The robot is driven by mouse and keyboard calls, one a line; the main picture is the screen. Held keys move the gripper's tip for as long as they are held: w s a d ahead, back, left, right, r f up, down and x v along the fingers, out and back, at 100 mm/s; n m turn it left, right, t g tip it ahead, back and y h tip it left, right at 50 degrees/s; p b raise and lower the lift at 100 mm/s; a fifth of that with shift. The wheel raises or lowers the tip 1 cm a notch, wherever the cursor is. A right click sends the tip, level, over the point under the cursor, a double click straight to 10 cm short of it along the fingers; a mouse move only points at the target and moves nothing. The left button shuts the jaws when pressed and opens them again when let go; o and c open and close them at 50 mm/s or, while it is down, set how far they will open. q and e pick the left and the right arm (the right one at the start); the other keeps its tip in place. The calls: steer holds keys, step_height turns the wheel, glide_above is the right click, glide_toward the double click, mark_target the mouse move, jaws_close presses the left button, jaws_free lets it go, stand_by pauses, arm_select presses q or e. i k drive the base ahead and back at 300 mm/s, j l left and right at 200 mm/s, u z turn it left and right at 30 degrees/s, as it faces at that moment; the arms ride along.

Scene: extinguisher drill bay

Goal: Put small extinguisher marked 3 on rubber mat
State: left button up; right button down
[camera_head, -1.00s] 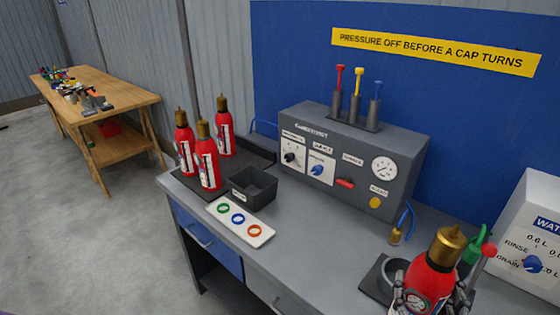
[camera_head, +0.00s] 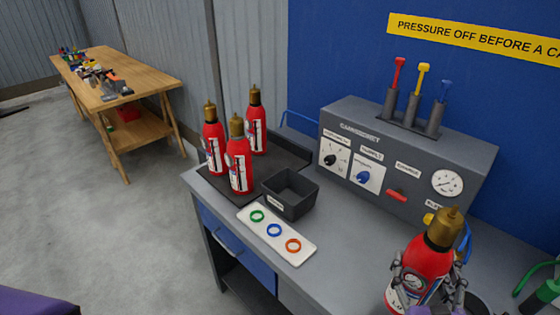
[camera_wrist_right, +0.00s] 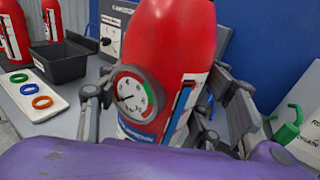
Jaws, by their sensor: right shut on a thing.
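My right gripper (camera_head: 428,286) is shut around the body of a red extinguisher (camera_head: 432,258) with a brass top. It holds the extinguisher roughly upright, slightly tilted, at the bench's right part. In the right wrist view, the fingers flank the red body (camera_wrist_right: 175,45) and its round gauge (camera_wrist_right: 134,94); no number is readable on it. The dark mat (camera_head: 287,157) lies at the bench's far left end. Three similar red extinguishers (camera_head: 213,145) (camera_head: 239,160) (camera_head: 256,125) stand on it. My left gripper is out of view.
An open dark box (camera_head: 290,205) and a white tray with coloured rings (camera_head: 302,254) sit right of the mat. A grey control panel (camera_head: 440,160) with upright levers stands behind. A wooden table (camera_head: 135,90) is at the back left. The bench front between tray and held extinguisher looks clear.

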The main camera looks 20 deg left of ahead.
mark_target(268, 176)
steer(key=i+j+u, duration=0.15)
steer(key=i+j, duration=0.85)
steer(key=j, duration=0.1)
